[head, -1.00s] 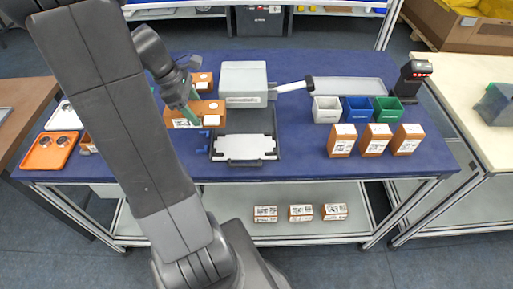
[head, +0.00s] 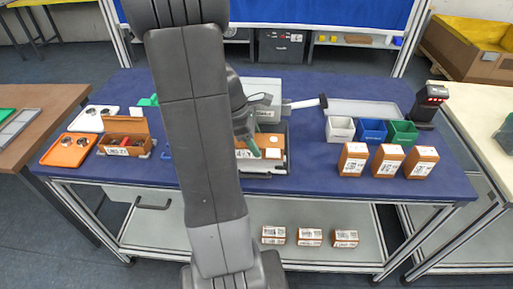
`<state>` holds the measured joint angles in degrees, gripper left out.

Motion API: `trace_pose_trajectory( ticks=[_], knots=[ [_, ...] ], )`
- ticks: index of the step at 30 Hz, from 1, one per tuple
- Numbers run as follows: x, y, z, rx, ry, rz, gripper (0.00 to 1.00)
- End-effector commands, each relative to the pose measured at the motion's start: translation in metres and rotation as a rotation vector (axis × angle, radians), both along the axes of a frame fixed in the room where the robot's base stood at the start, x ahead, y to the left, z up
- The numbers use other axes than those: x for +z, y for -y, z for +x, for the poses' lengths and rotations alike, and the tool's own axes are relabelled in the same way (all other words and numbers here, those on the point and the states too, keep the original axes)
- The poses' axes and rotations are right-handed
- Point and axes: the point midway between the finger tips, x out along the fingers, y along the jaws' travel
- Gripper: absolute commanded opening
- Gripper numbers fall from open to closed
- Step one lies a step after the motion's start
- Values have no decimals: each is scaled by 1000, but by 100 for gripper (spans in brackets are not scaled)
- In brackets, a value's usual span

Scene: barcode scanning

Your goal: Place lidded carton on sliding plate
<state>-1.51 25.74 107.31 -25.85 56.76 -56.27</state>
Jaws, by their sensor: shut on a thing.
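The lidded carton (head: 271,143), brown-orange with a white label on its front, is partly hidden behind my arm and gripper. My gripper (head: 254,150), with green fingertips, is shut on it. The carton is over the sliding plate (head: 268,172) of the grey scanning machine (head: 264,89).
An open brown box (head: 125,137) stands at the left by an orange tray (head: 68,150) and a white tray (head: 94,118). White (head: 340,129), blue (head: 372,131) and green (head: 402,133) bins stand at the right behind three small cartons (head: 388,160). A scanner stand (head: 427,105) is farther right.

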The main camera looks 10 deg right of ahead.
Motion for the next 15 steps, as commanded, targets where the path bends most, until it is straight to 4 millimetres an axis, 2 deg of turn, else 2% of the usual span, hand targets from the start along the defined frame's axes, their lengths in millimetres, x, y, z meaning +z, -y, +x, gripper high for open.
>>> trace_pose_trajectory(
  ticks=[3,6,15],
  knots=[
    [-19,0,-1,0,-5,-1,34],
    [-27,0,-1,-1,-3,-1,34],
    [-29,0,0,-1,-1,-1,34]
  ],
)
